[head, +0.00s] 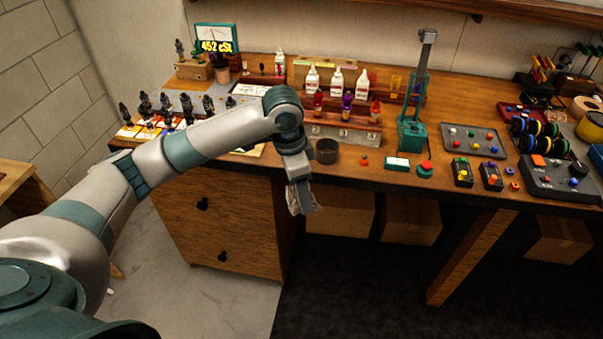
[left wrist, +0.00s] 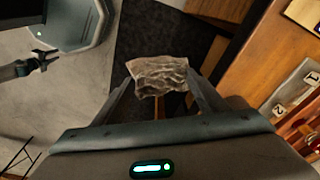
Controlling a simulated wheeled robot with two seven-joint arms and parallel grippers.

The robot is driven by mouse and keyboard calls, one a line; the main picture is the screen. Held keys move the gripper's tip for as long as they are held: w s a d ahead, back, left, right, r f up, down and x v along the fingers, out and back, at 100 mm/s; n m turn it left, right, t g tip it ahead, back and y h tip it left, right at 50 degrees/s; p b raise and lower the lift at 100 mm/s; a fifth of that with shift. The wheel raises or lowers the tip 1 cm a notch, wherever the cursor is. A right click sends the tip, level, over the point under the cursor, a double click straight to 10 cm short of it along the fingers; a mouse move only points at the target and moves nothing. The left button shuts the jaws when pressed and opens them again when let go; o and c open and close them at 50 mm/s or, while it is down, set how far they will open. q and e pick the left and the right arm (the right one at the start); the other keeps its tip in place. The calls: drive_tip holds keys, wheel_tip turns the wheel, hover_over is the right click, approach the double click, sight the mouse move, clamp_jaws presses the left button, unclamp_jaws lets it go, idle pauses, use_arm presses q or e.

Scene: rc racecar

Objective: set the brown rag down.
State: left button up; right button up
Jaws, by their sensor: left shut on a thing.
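The brown rag (left wrist: 158,75) is a crumpled, greyish-brown cloth between the two fingers of my left gripper (left wrist: 158,92) in the left wrist view. The fingers are shut on it. In the head view the left gripper (head: 300,195) hangs at the front edge of the workbench, with the rag (head: 294,203) showing partly beside the fingers. My right gripper is not in the head view.
The wooden workbench (head: 468,181) is crowded with bottles, chess-like black figures (head: 187,105), a teal press (head: 412,125) and a grey tray of coloured knobs (head: 473,140). A dark round cup (head: 327,151) stands near the front edge by my left wrist.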

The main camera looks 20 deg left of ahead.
use_arm(q)
drive_tip(key=s+d+f+n, duration=0.1)
drive_tip(key=s+f+n, duration=0.3)
drive_tip(key=s, duration=0.3)
drive_tip(key=s+d+f+n+y, duration=0.1)
drive_tip(key=s+d+f+n, duration=0.1)
drive_tip(key=s+f+n, duration=0.3)
drive_tip(key=shift+s+d+f+n+t+b, duration=0.25)
drive_tip(key=shift+s+n+t+b, duration=0.2)
drive_tip(key=shift+s, duration=1.2)
drive_tip(key=shift+d, duration=0.1)
